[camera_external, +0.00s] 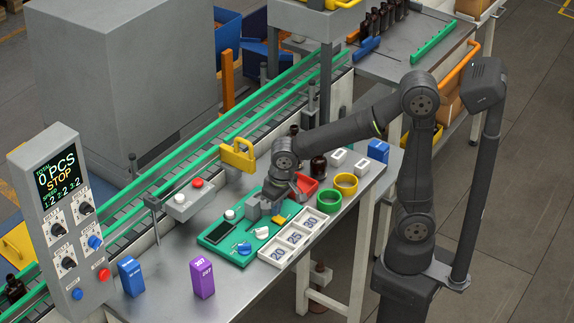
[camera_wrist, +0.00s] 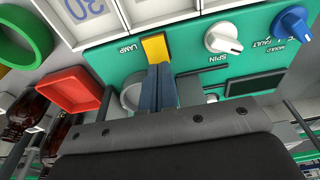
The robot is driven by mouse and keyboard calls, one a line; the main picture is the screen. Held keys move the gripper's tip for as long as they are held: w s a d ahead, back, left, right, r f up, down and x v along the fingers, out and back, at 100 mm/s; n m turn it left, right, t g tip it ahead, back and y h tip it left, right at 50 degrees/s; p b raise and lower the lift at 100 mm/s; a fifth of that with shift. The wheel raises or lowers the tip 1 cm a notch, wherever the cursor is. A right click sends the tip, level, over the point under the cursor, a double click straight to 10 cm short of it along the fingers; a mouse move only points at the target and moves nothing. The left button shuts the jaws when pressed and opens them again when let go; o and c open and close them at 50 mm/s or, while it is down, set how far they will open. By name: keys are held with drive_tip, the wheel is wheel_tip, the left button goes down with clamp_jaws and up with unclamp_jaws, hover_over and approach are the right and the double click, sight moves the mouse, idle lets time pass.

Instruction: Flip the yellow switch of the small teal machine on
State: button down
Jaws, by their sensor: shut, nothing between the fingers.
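The small teal machine (camera_external: 208,240) lies flat on the grey table, with a dark screen and knobs on its panel. Its teal panel (camera_wrist: 110,55) fills the upper part of the wrist view. The yellow switch (camera_wrist: 155,47) sits beside the label LAMP; in the external view the yellow switch (camera_external: 278,219) shows at the panel's right side. My gripper (camera_wrist: 157,68) is shut and empty, its dark fingertips right at the switch's near edge. I cannot tell whether they touch it. In the external view my gripper (camera_external: 256,211) is low over the machine.
A white SPIN knob (camera_wrist: 222,38) and a blue knob (camera_wrist: 291,23) stand right of the switch. A red tray (camera_wrist: 75,88) and a green ring (camera_wrist: 25,35) lie left. A white number tray (camera_external: 290,240) borders the machine. Blue (camera_external: 131,277) and purple (camera_external: 203,279) boxes stand at the front.

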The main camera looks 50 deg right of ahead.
drive_tip(key=shift+w+f, duration=0.1)
drive_tip(key=shift+f, duration=0.35)
drive_tip(key=shift+w+f+g, duration=0.1)
drive_tip(key=shift+f+g, duration=0.15)
drive_tip(key=shift+g, duration=0.05)
drive_tip(key=shift+s, duration=0.2)
drive_tip(key=shift+s+r, duration=0.2)
drive_tip(key=shift+s, duration=0.45)
drive_tip(key=shift+r, duration=0.1)
wheel_tip(320, 180, up, 14)
drive_tip(key=s, duration=0.2)
